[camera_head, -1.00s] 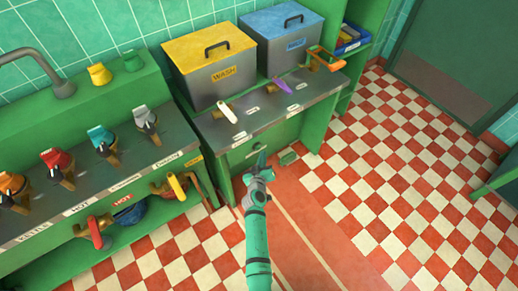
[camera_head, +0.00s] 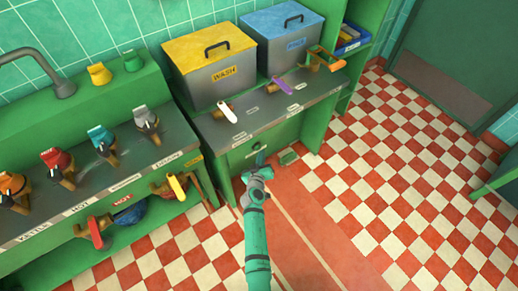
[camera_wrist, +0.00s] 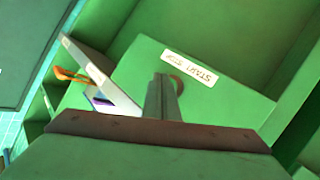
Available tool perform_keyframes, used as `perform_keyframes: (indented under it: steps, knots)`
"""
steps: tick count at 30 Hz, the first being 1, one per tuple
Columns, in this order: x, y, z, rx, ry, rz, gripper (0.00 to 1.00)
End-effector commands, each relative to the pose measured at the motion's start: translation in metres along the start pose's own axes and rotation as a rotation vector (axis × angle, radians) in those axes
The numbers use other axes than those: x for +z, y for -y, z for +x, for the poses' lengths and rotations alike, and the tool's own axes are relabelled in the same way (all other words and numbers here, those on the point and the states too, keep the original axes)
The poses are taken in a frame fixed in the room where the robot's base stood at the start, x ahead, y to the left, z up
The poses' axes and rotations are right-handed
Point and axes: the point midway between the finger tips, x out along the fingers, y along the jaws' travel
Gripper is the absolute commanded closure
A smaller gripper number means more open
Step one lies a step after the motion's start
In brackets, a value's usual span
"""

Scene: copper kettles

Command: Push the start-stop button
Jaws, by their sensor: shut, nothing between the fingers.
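The start-stop button (camera_wrist: 177,84) is a round reddish-brown disc on a green front panel in the wrist view. A white label reading START STOP (camera_wrist: 190,68) sits just above it, tilted. My gripper (camera_wrist: 162,80) is shut and empty. Its fingers point at the panel and overlap the button's left part in the picture. I cannot tell whether the tips touch it. In the head view my gripper (camera_head: 261,157) is in front of the green panel under the wash bench, by a small pale label (camera_head: 256,146). The button cannot be made out there.
The grey bench top (camera_head: 262,118) overhangs the panel and carries a yellow-lidded WASH bin (camera_head: 210,75) and a blue-lidded bin (camera_head: 285,40). A tap counter (camera_head: 90,180) with several coloured handles stands left. The checkered floor is clear.

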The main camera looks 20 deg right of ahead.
Motion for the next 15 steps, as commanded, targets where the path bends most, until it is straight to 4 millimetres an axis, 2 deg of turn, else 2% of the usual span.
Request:
perform_keyframes:
  steps: [15]
  knots:
    - [-0.0028,0.0029,0.0037,0.000,0.000,0.001,1.00]
